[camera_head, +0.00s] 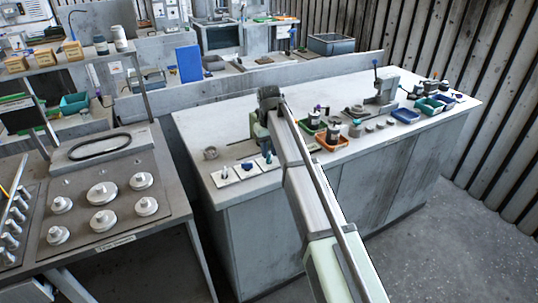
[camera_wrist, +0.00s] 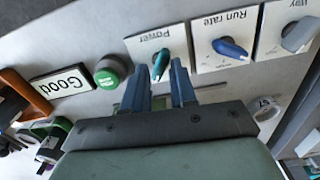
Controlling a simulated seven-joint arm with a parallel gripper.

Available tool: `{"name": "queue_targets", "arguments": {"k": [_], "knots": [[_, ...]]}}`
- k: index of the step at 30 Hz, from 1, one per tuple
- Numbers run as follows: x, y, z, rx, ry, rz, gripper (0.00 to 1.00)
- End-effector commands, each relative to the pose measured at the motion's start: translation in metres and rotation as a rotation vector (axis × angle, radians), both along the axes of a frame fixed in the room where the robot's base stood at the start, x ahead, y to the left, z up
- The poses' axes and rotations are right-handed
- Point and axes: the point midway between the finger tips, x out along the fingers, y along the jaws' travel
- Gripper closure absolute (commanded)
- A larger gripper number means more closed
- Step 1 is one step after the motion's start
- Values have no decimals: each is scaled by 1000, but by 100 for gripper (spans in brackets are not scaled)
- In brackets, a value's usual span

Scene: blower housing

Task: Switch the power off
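The Power switch is a teal knob (camera_wrist: 161,62) on a white card marked "Power" in the wrist view. The knob stands tilted from the card's lettering. My gripper (camera_wrist: 168,66) is over the near edge of this card, its two blue-grey fingers apart. The knob shows at the left fingertip; I cannot tell whether they touch. In the head view my gripper (camera_head: 260,140) points down just behind the Power card (camera_head: 268,161), the rightmost of three cards.
Beside Power are the blue Run rate knob (camera_wrist: 230,48) and a grey knob (camera_wrist: 300,35) on its own card. A green button (camera_wrist: 108,73) and a "Good" sign (camera_wrist: 61,84) lie on the other side. Orange tray (camera_head: 331,141) and other bins stand further right on the bench.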

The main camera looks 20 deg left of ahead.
Motion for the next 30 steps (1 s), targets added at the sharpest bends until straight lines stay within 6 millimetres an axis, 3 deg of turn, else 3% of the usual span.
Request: {"name": "queue_targets", "arguments": {"k": [1, 17, 30], "knots": [[-1, 2, -12, 1, 6, -53, 66], [0, 2, -9, 2, 8, -543, 66], [0, 1, -21, 2, 7, -534, 66]]}}
